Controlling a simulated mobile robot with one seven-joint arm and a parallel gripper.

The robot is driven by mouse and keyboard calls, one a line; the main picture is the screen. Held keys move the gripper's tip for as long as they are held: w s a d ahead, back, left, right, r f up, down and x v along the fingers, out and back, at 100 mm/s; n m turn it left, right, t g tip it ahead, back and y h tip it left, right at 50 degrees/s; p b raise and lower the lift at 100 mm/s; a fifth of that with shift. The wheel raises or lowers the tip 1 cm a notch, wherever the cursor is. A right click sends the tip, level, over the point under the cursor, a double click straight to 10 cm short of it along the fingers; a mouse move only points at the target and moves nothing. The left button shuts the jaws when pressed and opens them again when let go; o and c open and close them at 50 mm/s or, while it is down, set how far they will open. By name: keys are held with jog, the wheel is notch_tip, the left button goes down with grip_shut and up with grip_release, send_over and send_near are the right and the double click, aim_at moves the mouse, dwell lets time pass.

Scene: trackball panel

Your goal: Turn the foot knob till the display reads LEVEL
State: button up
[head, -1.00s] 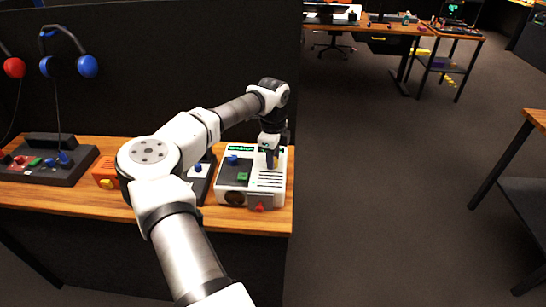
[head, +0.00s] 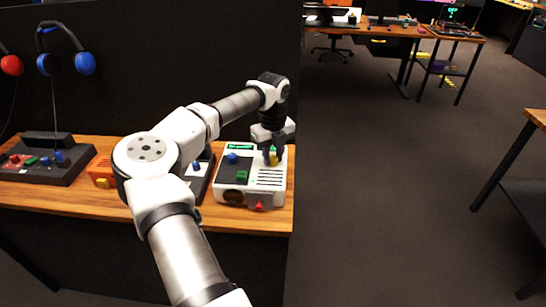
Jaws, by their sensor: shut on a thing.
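The white panel box (head: 232,194) stands at the right end of the wooden bench. Its small green-lit display (head: 239,147) is at the back left of the top; the text is too small to read. My gripper (head: 272,161) points down at the back right of the box, shut on a yellow knob (head: 273,159). The fingers partly hide this knob, and no label shows that it is the foot knob. A blue knob (head: 232,158) and a green button (head: 242,175) sit to its left. A red part (head: 259,205) is at the box's front.
A dark device (head: 200,180) and an orange box (head: 100,172) stand to the left, partly behind my arm. A dark control panel (head: 48,170) is farther left. Headphones (head: 85,64) hang on the dark back wall. The bench ends just right of the white box.

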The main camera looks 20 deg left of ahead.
aim_at(274, 157)
jog(key=shift+m, duration=1.1)
jog(key=o, duration=1)
notch_tip(274, 157, up, 14)
jog(key=b, duration=0.3)
jog(key=shift+d+f, duration=0.1)
